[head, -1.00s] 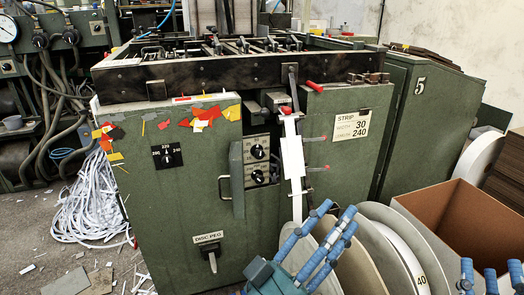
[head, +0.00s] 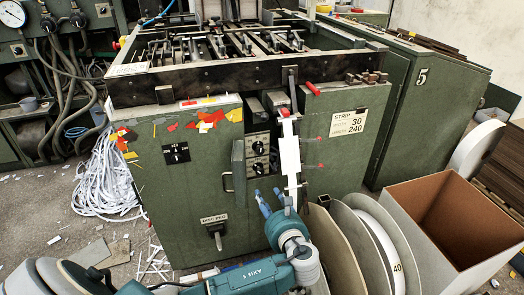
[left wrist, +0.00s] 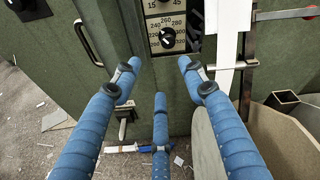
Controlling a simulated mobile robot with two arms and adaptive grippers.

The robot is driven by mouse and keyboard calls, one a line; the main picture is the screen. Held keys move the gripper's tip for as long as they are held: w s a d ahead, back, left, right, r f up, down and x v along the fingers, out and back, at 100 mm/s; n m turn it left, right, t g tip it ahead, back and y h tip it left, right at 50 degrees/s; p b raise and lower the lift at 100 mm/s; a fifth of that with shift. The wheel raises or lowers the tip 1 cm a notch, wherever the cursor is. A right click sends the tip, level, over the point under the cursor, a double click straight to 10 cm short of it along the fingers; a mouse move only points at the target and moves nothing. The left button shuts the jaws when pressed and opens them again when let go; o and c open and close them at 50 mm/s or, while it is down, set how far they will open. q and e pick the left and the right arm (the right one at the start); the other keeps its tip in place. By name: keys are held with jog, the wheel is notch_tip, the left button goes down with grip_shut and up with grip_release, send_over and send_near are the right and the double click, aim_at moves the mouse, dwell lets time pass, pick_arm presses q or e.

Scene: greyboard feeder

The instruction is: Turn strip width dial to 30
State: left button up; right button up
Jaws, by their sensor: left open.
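The dial panel (head: 246,160) is on the front of the green machine, beside a hanging white strip. It carries two black knobs, an upper dial (head: 257,148) and a lower dial (head: 258,169). In the left wrist view the lower dial (left wrist: 168,36) has marks such as 240, 260 and 320; the upper scale is cut off at the top edge, showing 15 and 45. The upper dial's setting cannot be read. My left gripper (head: 271,195) is open and empty, just below and in front of the panel; its three blue fingers (left wrist: 159,70) spread below the lower dial. My right gripper is out of view.
A placard (head: 348,123) reads strip 30 and 240. The white strip (head: 290,155) hangs close right of the panel. Discs (head: 375,240) and a cardboard box (head: 440,225) stand at right.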

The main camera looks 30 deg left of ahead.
aim_at(260, 152)
pick_arm(q)
jog(key=w+a+r+m+t+y, duration=0.2)
jog(key=w+r+m, duration=0.15)
jog(key=r, duration=0.25)
jog(key=b+x, duration=0.1)
jog(key=x, duration=0.8)
jog(key=shift+w+b, duration=0.3)
jog(key=shift+b, duration=0.1)
jog(key=shift+w+a+r, duration=0.1)
jog(key=shift+w+a, duration=0.35)
jog(key=shift+a, duration=0.05)
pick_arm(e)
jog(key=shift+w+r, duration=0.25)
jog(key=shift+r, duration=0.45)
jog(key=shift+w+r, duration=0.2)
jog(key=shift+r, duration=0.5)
pick_arm(q)
jog(key=shift+n, duration=0.25)
grip_shut()
